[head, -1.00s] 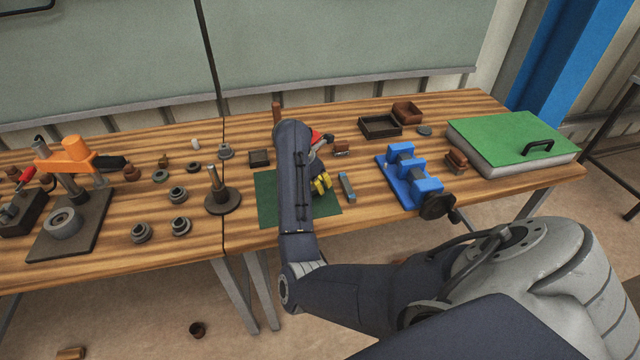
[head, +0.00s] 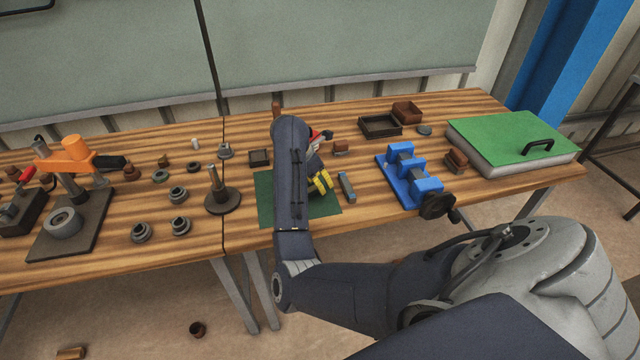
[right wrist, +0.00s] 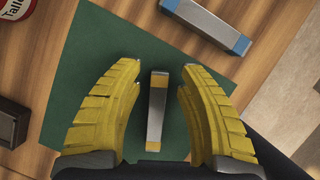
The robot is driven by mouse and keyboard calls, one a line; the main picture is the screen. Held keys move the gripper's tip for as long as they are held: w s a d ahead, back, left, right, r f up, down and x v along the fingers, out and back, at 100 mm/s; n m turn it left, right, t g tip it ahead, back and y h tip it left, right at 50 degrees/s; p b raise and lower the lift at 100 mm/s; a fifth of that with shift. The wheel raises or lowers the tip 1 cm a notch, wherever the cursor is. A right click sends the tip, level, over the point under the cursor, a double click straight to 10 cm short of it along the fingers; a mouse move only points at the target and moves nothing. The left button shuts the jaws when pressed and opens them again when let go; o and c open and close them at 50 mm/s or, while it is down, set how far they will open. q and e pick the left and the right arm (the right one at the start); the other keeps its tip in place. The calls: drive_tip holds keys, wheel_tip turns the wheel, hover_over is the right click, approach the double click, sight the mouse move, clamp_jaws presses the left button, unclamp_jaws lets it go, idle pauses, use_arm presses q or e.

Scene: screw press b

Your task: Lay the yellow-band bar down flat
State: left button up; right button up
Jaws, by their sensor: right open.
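The yellow-band bar (right wrist: 156,108), grey with a yellow band at each end, appears to lie flat on the green mat (right wrist: 80,85) in the right wrist view. In the head view my right arm hides it. My right gripper (right wrist: 159,72) is open, with its yellow fingers on either side of the bar and a visible gap to each. In the head view the right gripper (head: 321,182) is over the mat, partly behind my arm. My left gripper is not in view.
A grey bar with blue ends (right wrist: 205,25) lies beside the mat's edge; it also shows in the head view (head: 346,187). A blue vise (head: 410,178) stands to the right. A round base with a post (head: 221,200) stands left of the mat. A red-and-white tin (right wrist: 14,8) is near.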

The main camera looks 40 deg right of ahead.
sight(312, 188)
drive_tip(key=shift+v, duration=3.15)
